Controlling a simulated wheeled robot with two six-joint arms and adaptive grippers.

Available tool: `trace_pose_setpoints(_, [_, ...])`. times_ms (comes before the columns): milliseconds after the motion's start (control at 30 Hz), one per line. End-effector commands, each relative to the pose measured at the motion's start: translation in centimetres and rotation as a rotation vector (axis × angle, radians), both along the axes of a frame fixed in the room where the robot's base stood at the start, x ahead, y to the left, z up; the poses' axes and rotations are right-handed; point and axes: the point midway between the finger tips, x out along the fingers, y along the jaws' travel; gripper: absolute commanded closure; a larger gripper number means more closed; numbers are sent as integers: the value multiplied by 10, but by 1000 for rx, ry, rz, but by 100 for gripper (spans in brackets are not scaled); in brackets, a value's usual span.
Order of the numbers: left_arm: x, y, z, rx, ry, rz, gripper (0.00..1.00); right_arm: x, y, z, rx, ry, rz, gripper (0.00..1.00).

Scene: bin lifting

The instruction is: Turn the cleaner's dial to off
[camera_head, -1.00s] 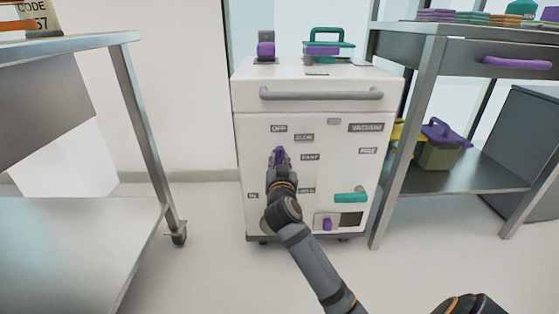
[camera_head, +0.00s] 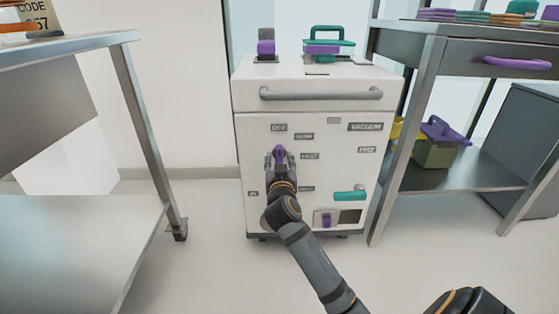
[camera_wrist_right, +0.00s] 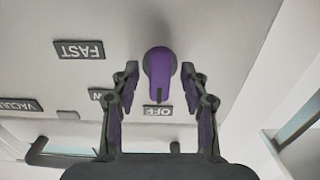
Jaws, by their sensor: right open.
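The white cleaner (camera_head: 345,90) stands upright on the floor between two metal tables. Its purple dial (camera_head: 278,153) is on the front panel, below the OFF label (camera_head: 279,128). In the right wrist view, the dial (camera_wrist_right: 158,75) has its narrow end in line with the OFF label (camera_wrist_right: 158,110), so it points at OFF. My right gripper (camera_wrist_right: 161,72) is open, with one finger on each side of the dial and visible gaps to both. In the head view the right gripper (camera_head: 279,160) partly covers the lower part of the dial. My left gripper is not in view.
The cleaner also has a grey bar handle (camera_head: 320,94), a teal lever (camera_head: 350,196) and a small purple switch (camera_head: 327,220). A metal table (camera_head: 150,130) stands left, and another (camera_head: 425,120) stands close on the right. Floor in front is clear.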

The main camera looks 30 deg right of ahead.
Motion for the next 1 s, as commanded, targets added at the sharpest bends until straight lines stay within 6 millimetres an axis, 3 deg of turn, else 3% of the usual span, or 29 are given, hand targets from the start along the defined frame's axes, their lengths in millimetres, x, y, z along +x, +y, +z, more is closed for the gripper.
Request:
trace_pose_setpoints(167, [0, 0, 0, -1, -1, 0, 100, -8, 5, -1, 3, 1, 1, 55])
trace_pose_setpoints(400, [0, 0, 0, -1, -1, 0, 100, -47, 29, -1, 7, 0, 0, 55])
trace_pose_setpoints(533, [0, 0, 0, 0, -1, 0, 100, -60, 37, -1, 3, 2, 1, 55])
trace_pose_setpoints(1000, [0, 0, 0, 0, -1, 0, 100, -64, 39, 0, 0, 0, 0, 55])
